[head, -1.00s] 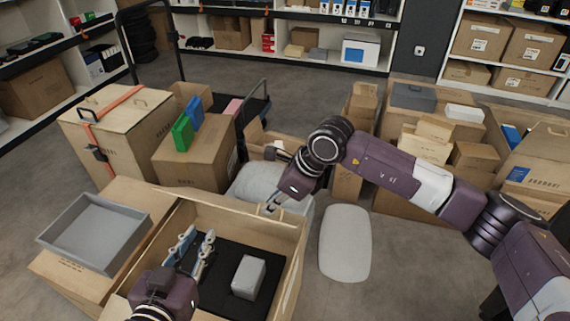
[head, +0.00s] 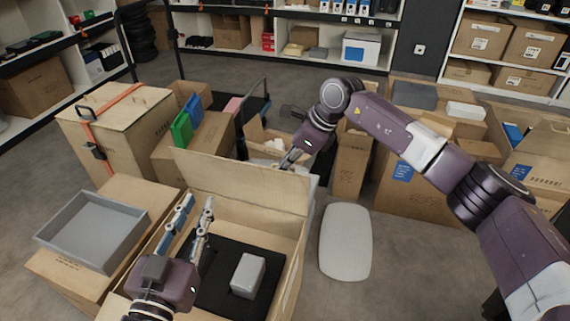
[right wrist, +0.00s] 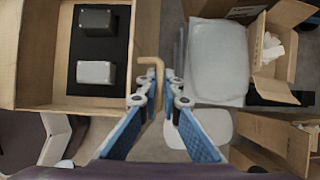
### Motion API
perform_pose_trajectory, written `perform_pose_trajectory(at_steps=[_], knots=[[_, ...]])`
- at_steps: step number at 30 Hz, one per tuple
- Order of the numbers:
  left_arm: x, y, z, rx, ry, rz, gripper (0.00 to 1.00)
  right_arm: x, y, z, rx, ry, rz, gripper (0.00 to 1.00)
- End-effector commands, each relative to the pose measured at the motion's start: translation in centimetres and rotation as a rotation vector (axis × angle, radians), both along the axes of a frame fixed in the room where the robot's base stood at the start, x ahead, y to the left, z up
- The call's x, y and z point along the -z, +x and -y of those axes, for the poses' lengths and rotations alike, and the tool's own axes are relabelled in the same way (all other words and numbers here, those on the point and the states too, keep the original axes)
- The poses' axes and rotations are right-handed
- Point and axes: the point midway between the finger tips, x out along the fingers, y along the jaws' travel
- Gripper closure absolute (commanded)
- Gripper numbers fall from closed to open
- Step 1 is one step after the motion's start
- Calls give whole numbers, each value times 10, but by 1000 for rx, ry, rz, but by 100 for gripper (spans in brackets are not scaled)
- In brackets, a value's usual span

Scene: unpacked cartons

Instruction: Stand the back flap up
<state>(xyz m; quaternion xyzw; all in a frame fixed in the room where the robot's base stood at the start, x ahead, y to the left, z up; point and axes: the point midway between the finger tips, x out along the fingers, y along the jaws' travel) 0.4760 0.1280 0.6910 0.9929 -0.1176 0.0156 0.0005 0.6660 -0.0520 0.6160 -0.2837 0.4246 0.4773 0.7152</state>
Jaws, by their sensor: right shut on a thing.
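The open carton (head: 282,262) stands at the front of the head view. Its back flap (head: 240,178) rises from the far edge, close to upright. My right gripper (head: 287,163) is at the flap's right end, near its top edge. In the right wrist view, my right gripper (right wrist: 161,100) has its fingers on both sides of the flap (right wrist: 151,63), seen nearly edge-on, and is shut on it. My left gripper (head: 195,208) is over the carton's left part, with its two fingers apart and nothing seen between them.
Inside the carton, a grey block (head: 248,275) sits on a black insert (head: 217,281). A grey tray (head: 92,232) lies on a carton at left. A pale rounded pad (head: 346,242) lies on the floor at right. Cartons stand behind the flap.

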Motion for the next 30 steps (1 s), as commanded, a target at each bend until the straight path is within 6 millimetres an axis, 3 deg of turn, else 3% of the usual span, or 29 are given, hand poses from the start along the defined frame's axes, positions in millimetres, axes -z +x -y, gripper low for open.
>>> perform_pose_trajectory(at_steps=[2, 3, 6, 17, 30], knots=[[-6, 0, 1, 2, -8, 30, 78, 2, 5, 3, 3, -3, -2, 100], [-6, 0, 1, 1, -7, 26, 78, 1, 4, 3, 0, -3, -1, 90], [-6, 0, 1, 1, -7, 24, 78, 0, 4, 2, 0, -2, -1, 79], [-3, 0, 0, 1, -2, 10, 78, -2, 3, 1, 0, 0, 0, 78], [41, -6, -7, -13, 47, -184, 78, -15, 3, 1, 0, 1, 0, 78]])
